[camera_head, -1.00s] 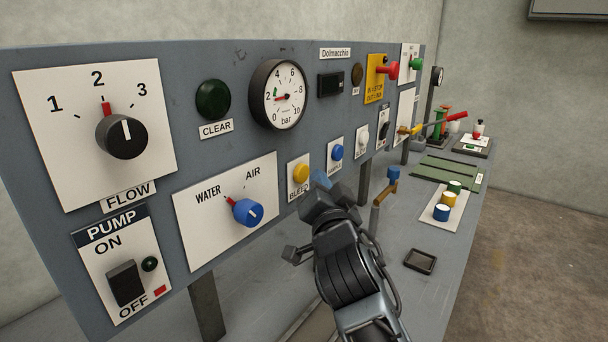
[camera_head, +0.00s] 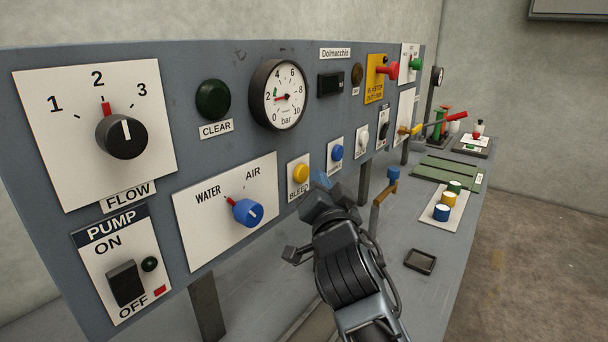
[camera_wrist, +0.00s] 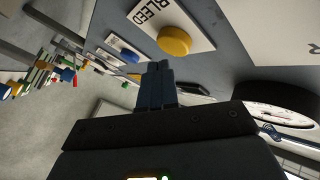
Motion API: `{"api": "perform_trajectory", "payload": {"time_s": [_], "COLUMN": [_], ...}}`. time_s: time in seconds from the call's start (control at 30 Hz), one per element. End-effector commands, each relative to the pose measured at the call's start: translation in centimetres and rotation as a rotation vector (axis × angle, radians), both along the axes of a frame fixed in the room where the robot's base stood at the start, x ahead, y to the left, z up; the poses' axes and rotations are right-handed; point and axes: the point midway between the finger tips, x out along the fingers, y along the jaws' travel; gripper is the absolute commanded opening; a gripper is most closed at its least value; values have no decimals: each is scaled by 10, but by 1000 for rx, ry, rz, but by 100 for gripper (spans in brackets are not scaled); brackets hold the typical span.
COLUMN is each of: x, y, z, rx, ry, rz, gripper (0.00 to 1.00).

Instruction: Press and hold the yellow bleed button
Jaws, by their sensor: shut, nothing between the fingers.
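The yellow bleed button (camera_head: 301,173) sits on a white plate marked BLEED (camera_head: 298,190) on the upright grey panel. It looks round and raised from its plate. In the wrist view the button (camera_wrist: 174,40) shows just beyond and slightly right of my fingertips. My gripper (camera_head: 321,180) is shut and empty, in front of the panel, right of and slightly below the button. In the wrist view its closed fingers (camera_wrist: 157,72) point toward the panel. A gap seems to remain between fingertips and button; its exact size I cannot tell.
A blue button (camera_head: 337,153) is right of the bleed plate. The blue WATER/AIR knob (camera_head: 247,212) is at its left, and the pressure gauge (camera_head: 279,95) is above. A small dark tray (camera_head: 420,261) lies on the bench. Free room lies in front of the panel.

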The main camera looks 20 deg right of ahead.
Motion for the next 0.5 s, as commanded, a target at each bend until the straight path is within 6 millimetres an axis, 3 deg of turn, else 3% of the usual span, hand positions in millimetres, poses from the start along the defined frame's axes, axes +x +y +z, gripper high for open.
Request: {"api": "perform_trajectory", "payload": {"time_s": [0.5], "x": [4], "y": [3], "z": [-2], "rx": [0], "ry": [0], "rz": [0], "gripper": [0]}}
